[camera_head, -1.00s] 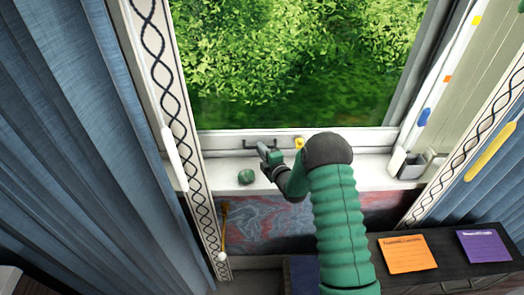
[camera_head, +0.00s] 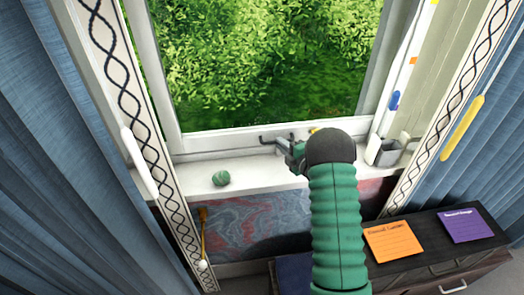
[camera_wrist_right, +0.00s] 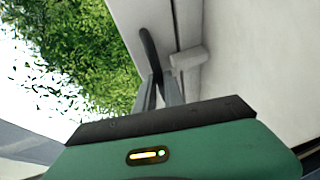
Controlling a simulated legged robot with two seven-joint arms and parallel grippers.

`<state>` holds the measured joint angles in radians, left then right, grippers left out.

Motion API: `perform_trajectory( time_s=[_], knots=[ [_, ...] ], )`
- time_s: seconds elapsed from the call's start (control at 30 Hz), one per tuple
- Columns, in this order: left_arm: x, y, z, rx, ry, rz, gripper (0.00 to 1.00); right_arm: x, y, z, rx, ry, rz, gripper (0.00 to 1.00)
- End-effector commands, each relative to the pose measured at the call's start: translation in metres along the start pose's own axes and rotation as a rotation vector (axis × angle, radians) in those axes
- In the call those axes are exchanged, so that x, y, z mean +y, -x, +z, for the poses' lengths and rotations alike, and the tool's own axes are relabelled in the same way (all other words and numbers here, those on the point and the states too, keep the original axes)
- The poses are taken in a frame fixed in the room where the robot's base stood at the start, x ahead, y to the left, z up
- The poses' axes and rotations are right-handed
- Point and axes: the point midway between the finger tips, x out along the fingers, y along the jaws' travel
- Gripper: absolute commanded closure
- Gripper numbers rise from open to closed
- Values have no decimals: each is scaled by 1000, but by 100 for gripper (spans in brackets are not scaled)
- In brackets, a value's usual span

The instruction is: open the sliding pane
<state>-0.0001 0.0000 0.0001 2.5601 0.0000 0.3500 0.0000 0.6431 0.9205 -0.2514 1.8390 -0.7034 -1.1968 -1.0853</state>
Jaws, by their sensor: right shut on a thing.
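The large window pane (camera_head: 265,65) shows green foliage through its glass, with a pale rail (camera_head: 215,143) along its bottom. A dark bar handle (camera_head: 268,138) sits low on the window; it also shows in the wrist view (camera_wrist_right: 150,48). My right gripper (camera_head: 290,148) reaches the handle from the front. In the wrist view its fingers (camera_wrist_right: 160,92) are closed around the near part of the handle. My forearm hides the right part of the rail. My left gripper is not in view.
A green ball (camera_head: 221,178) sits on the white sill (camera_head: 190,182), left of my gripper. A grey holder (camera_head: 385,152) stands at the sill's right end. Curtains (camera_head: 55,150) hang on both sides. A dark cabinet (camera_head: 440,263) with orange and purple sheets stands front right.

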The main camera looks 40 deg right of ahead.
Motion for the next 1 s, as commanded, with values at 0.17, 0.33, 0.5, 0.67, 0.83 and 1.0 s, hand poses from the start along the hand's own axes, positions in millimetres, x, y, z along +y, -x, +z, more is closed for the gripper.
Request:
perform_trajectory(
  time_s=[0.17, 0.33, 0.5, 0.67, 0.83, 1.0],
  knots=[
    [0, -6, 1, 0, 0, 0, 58, -5, 1, 2, 20, -4, -8, 100],
    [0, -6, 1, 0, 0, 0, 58, -4, 2, -1, 27, -3, -9, 100],
    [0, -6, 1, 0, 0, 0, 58, -5, 2, 0, 27, -4, -10, 100],
    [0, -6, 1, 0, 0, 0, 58, -4, 2, 5, 23, -4, -8, 71],
    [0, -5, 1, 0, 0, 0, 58, -3, 3, 6, 20, -3, -5, 66],
    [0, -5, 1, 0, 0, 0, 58, -2, 3, 7, 17, -2, -3, 66]
  ],
)
